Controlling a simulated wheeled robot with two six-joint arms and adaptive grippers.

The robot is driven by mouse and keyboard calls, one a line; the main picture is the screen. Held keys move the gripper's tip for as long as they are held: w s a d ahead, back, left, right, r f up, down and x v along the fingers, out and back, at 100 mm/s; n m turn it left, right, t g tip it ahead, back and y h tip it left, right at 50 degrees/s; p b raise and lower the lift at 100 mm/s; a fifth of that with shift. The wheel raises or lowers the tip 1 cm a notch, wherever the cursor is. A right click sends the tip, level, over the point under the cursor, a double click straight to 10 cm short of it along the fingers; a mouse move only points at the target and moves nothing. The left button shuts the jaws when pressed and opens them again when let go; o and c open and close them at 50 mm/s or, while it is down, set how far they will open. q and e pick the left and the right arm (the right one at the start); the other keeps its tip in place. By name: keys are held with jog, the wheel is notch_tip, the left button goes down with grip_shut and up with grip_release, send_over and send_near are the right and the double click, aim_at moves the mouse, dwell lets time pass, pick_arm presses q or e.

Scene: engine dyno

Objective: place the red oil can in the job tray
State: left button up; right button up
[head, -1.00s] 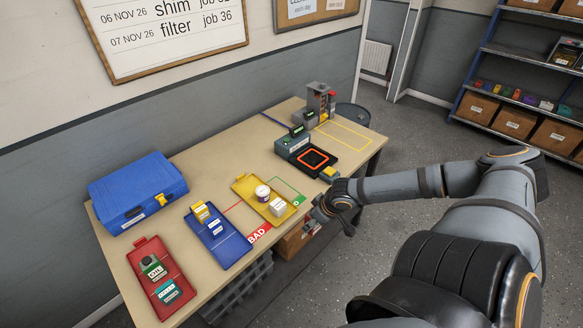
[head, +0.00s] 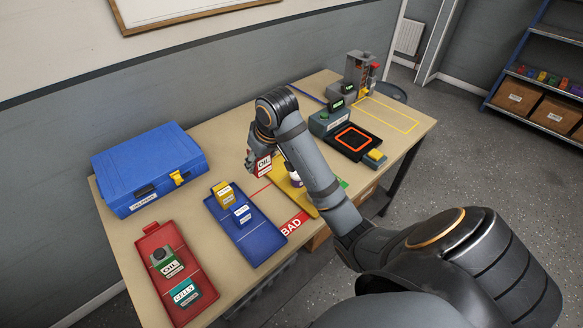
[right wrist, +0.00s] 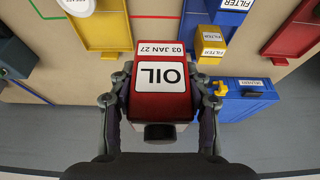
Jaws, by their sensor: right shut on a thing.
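The red oil can (head: 263,167), with a white OIL label, is in my right gripper (head: 257,157) above the table, near the yellow tray. In the right wrist view the can (right wrist: 158,106) fills the space between the two fingers (right wrist: 163,88), and its label also reads 03 JAN 27. Three trays lie on the table: a red tray (head: 203,285), a blue tray (head: 262,240) and a yellow tray (head: 308,207) partly hidden behind my right arm. I cannot tell which is the job tray. My left gripper is not in view.
The red tray holds a dark OIL can (head: 165,260) and a teal box (head: 186,293). Yellow and blue filter boxes (head: 226,194) stand in the blue tray. A blue case (head: 150,170) is at the back left. A scale-like device (head: 352,138) is farther right.

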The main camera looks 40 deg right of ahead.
jog(key=shift+w+d+f, duration=0.1)
jog(key=shift+w+d, duration=0.05)
jog(key=shift+d, duration=0.4)
jog(key=p, duration=0.1)
send_over(279, 176)
jog(key=a, duration=0.3)
notch_tip(279, 176, down, 3)
jog(key=d+f, duration=0.1)
jog(key=f, duration=0.1)
jog(key=w+d+f, duration=0.1)
jog(key=d, duration=0.1)
jog(key=w+d+f, duration=0.1)
jog(key=f, duration=0.1)
jog(key=shift+w+d+f, duration=0.25)
jog(key=shift+d+f, duration=0.1)
jog(key=shift+d, duration=0.05)
jog(key=shift+w+d+f, duration=0.1)
jog(key=shift+f, duration=0.1)
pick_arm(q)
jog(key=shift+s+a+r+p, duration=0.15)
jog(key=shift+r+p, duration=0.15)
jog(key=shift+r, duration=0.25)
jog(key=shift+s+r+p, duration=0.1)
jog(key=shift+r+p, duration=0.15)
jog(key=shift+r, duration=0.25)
pick_arm(e)
jog(key=shift+d+f, duration=0.2)
jog(key=shift+f, duration=1.65)
jog(key=o, duration=1.3)
jog(key=shift+f, duration=0.1)
